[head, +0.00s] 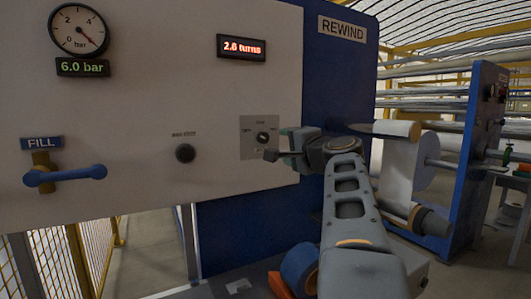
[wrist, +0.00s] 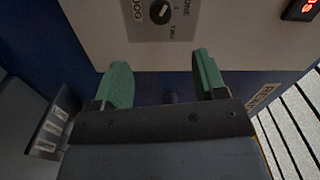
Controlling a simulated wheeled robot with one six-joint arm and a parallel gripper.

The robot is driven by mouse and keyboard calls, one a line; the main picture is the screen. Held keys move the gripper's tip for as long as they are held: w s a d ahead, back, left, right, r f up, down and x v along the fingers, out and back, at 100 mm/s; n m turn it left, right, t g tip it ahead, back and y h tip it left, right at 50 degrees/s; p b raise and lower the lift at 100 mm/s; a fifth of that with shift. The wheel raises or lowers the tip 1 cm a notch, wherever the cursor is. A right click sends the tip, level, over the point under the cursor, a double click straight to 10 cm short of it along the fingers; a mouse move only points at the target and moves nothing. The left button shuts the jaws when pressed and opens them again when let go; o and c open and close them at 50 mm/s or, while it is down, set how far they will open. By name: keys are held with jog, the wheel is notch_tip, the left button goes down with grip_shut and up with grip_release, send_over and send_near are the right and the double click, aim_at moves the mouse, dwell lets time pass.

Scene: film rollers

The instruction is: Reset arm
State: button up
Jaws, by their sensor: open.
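My arm reaches up from the lower right of the head view toward the white panel. My gripper (head: 283,150) is at the panel's right side, close to a grey plate with a black rotary knob (head: 263,137). In the wrist view my gripper (wrist: 161,85) shows two green fingers spread wide apart with nothing between them. The knob (wrist: 160,12) appears beyond the fingers at the top of that view, apart from them.
The panel carries a pressure gauge (head: 79,30), a 6.0 bar display (head: 82,67), a 2.6 turns display (head: 241,47), a black button (head: 185,153) and a blue FILL lever (head: 65,176). Rollers with white film (head: 399,165) stand at right. A blue roll (head: 299,268) lies below my arm.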

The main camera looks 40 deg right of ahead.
jog(key=w+a+f+n+g+y+p, duration=0.1)
jog(key=a+f+n+g+y+p, duration=0.15)
jog(key=a+f+p, duration=0.35)
jog(key=w+a+f+n+g+y+p, duration=0.1)
jog(key=a+f+n+g+y+p, duration=0.2)
jog(key=a, duration=0.5)
jog(key=s+a+f+n+g+h+p, duration=0.2)
jog(key=s+a+f+n+g+p, duration=0.6)
jog(key=s+a+f+n, duration=0.3)
jog(key=shift+s+f+n+h+p, duration=0.4)
jog(key=shift+s+p, duration=0.3)
jog(key=shift+s, duration=0.3)
jog(key=shift+g, duration=0.25)
